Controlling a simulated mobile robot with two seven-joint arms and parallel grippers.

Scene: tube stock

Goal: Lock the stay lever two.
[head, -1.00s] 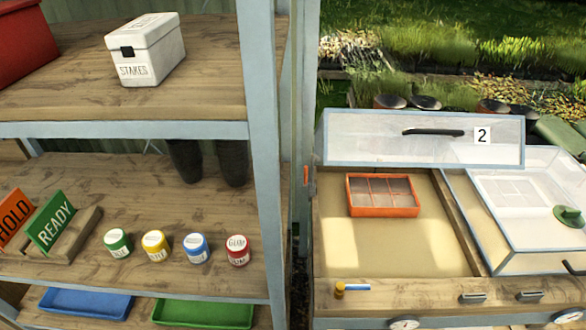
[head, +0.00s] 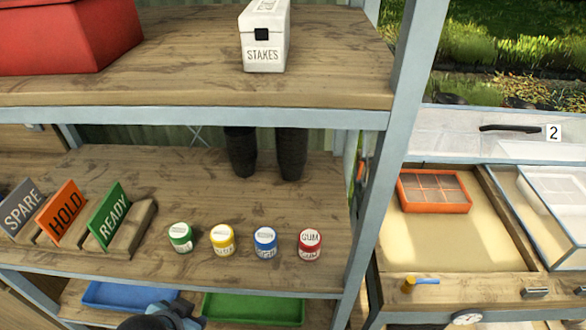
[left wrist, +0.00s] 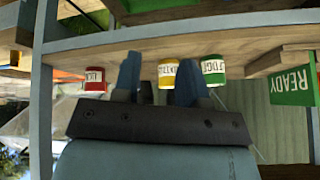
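A small lever with a blue arm and a yellow-brown knob (head: 409,284) lies along the front wooden rail of the cold frame at the right of the head view. I cannot tell for sure that it is the stay lever two. The lid with the black handle and the number 2 (head: 553,132) stands raised behind the frame's bed. My right gripper is not in view.
The shelf unit's blue-grey post (head: 385,160) stands between the shelves and the cold frame. Green, yellow, blue and red jars (head: 310,245) line the middle shelf beside the READY sign (head: 108,215). An orange tray (head: 435,191) sits in the frame's bed.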

